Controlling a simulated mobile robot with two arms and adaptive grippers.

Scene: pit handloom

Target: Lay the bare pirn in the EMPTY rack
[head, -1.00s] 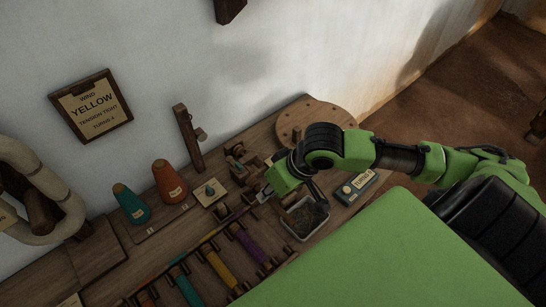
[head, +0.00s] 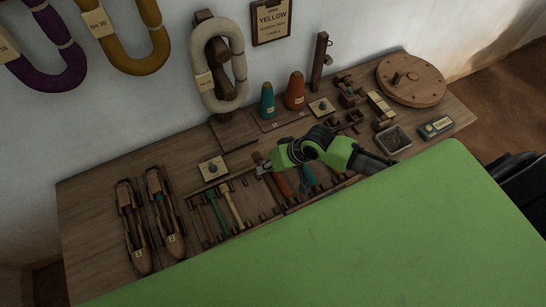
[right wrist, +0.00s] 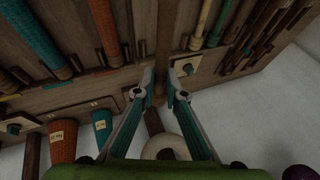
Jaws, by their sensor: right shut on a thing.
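My right gripper (head: 262,170) is over the middle of the bench, at the back edge of the pirn racks. In the right wrist view its fingers (right wrist: 166,80) are shut on a slim brown bare pirn (right wrist: 165,42), which runs up between the fingertips. In the head view the pirn is too small and dark to make out well. A rack (head: 190,226) at the left holds a green pirn (head: 215,210) and a cream pirn (head: 231,205). An orange pirn (head: 282,186) and a blue pirn (head: 308,178) lie to the right. I cannot read any EMPTY label. My left gripper is not in view.
Two boat-shaped shuttles (head: 132,228) lie at the left. A cream hank (head: 221,70) hangs on a stand behind. Teal (head: 267,101) and orange (head: 295,91) cones stand at the back. A grey tray (head: 393,139) and a round wooden disc (head: 411,80) are at the right.

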